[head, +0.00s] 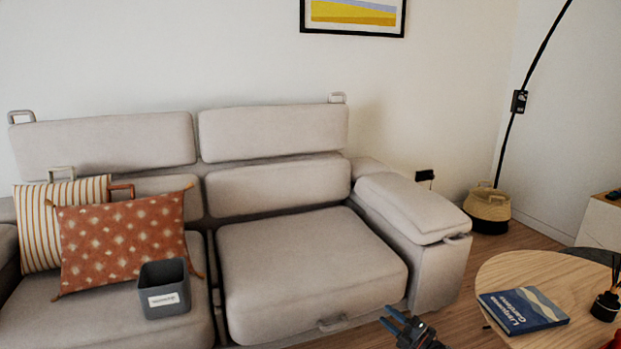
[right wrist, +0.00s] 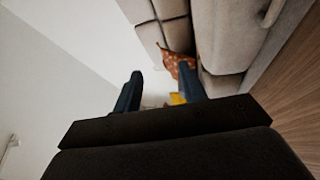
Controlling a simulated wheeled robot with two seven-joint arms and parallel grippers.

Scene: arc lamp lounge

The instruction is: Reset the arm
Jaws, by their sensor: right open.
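My right gripper (head: 390,318) shows at the bottom edge of the head view, in front of the grey sofa (head: 310,262) and left of the round wooden table (head: 510,268). In the right wrist view, its two dark blue fingers (right wrist: 160,88) stand apart, open, with nothing held between them. A small yellow patch (right wrist: 177,99) shows beyond the fingers; I cannot tell what it is. My left gripper is in neither view.
A grey bin (head: 165,290) stands on the sofa's left seat beside a rust patterned cushion (head: 120,240) and a striped cushion (head: 42,225). A blue book (head: 523,310) and dark bottle (head: 606,305) are on the table. A woven basket (head: 488,208) stands behind.

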